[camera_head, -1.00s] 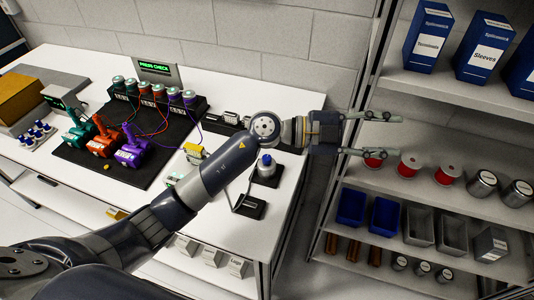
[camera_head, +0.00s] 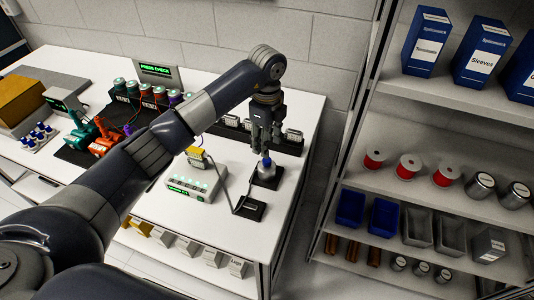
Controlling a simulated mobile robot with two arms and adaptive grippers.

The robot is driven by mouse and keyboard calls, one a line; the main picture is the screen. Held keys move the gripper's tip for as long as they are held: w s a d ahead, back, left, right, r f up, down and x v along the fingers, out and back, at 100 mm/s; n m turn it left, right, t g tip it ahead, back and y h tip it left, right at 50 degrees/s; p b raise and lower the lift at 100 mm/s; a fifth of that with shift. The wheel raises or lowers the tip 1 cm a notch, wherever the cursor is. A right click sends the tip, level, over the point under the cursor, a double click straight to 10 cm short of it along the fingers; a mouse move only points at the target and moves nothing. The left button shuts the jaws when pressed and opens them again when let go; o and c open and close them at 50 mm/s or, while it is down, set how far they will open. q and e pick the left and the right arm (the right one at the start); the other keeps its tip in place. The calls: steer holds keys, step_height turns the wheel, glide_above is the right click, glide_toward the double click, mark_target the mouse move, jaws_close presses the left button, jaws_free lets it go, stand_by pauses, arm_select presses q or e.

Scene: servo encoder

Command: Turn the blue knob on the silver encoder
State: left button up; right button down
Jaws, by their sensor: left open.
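The silver encoder (camera_head: 266,172) sits on a small black base (camera_head: 268,183) near the right end of the white table. Its blue knob (camera_head: 266,161) is on top, partly covered by my gripper. My left gripper (camera_head: 265,150) points down, with its open fingertips right above or around the knob. I cannot tell whether the fingers touch it. My right gripper is not in view.
A white box with a green display (camera_head: 190,185) and a black stand (camera_head: 249,207) are near the encoder. Dark racks of connectors (camera_head: 290,142) lie behind the gripper. A metal shelf (camera_head: 400,185) with spools, bins and blue boxes stands to the right.

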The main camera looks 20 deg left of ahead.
mark_target(267, 162)
arm_select(q)
step_height(267, 162, down, 6)
steer(key=shift+r+p, duration=0.2)
steer(key=shift+p, duration=0.55)
steer(key=shift+f, duration=0.6)
steer(key=c, duration=0.8)
jaws_close()
